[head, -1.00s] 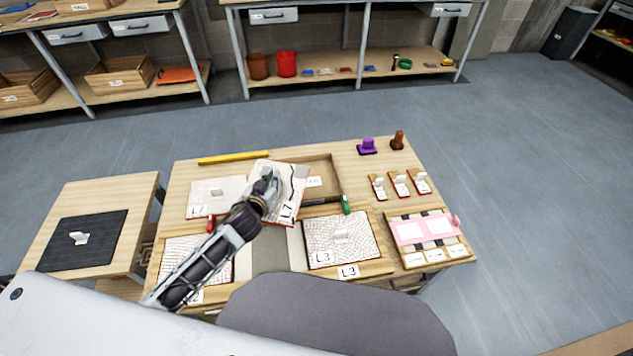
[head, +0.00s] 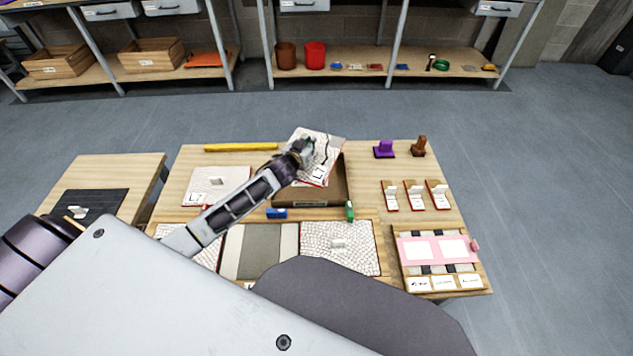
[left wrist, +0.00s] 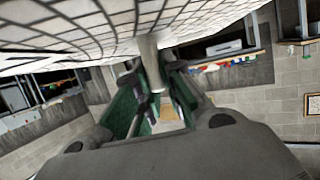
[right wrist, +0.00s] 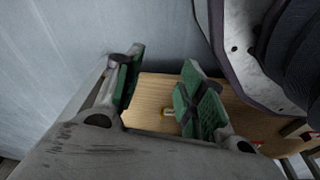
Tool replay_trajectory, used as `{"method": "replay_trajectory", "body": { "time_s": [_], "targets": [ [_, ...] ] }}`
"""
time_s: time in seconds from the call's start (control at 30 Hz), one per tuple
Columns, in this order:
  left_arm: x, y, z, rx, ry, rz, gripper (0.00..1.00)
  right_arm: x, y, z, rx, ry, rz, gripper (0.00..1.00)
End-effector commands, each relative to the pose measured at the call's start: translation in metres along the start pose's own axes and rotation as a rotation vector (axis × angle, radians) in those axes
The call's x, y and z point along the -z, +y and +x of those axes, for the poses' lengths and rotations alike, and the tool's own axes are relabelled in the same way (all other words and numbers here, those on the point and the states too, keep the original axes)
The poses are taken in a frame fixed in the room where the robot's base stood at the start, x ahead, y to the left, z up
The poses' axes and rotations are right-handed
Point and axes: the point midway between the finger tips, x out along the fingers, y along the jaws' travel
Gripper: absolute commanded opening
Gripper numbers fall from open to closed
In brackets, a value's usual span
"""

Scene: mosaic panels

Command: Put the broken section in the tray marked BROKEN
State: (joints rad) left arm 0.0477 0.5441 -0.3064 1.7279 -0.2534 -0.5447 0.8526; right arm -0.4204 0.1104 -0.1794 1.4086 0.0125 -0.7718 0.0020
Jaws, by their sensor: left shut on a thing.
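My left gripper (head: 304,152) is shut on the knob of a white mosaic section (head: 322,160) with a dark jagged crack line. The section is tilted, held over the back of an open brown tray (head: 320,193) and hides part of it. I cannot read a BROKEN mark on the tray. In the left wrist view the section's tiled face (left wrist: 90,30) fills the top, its knob (left wrist: 150,62) between the fingers of the left gripper (left wrist: 150,85). My right gripper (right wrist: 160,75) is open and empty, seen only in the right wrist view, above a wooden surface.
Another section (head: 215,187) lies at the table's left. A framed panel with a grey bare strip (head: 262,250) and a mosaic section (head: 340,240) lies in front. A blue item (head: 277,213) and a green-handled tool (head: 349,211) lie by the tray. Purple (head: 384,149) and brown (head: 419,146) stamp-like things stand back right.

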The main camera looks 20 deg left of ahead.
Motion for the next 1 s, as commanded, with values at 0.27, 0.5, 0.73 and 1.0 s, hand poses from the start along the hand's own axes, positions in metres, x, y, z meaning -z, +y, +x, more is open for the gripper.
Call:
{"method": "replay_trajectory", "body": {
  "time_s": [0.27, 0.5, 0.73, 1.0],
  "targets": [
    [0.003, 0.0, 0.0, 0.0, 0.005, 0.0, 0.0, 0.0, 0.0, -0.001, 0.0, 0.0, 0.0, 0.4],
    [-0.002, 0.0, 0.002, 0.0, 0.004, -0.001, 0.0, 0.002, -0.001, -0.002, 0.002, -0.002, 0.0, 0.4],
    [-0.021, 0.0, 0.009, 0.0, 0.003, -0.001, 0.0, 0.013, -0.006, -0.014, 0.009, -0.006, -0.001, 0.4],
    [-0.046, 0.0, 0.018, 0.0, 0.003, 0.0, 0.0, 0.024, -0.012, -0.032, 0.018, -0.016, -0.002, 0.4]
  ]
}}
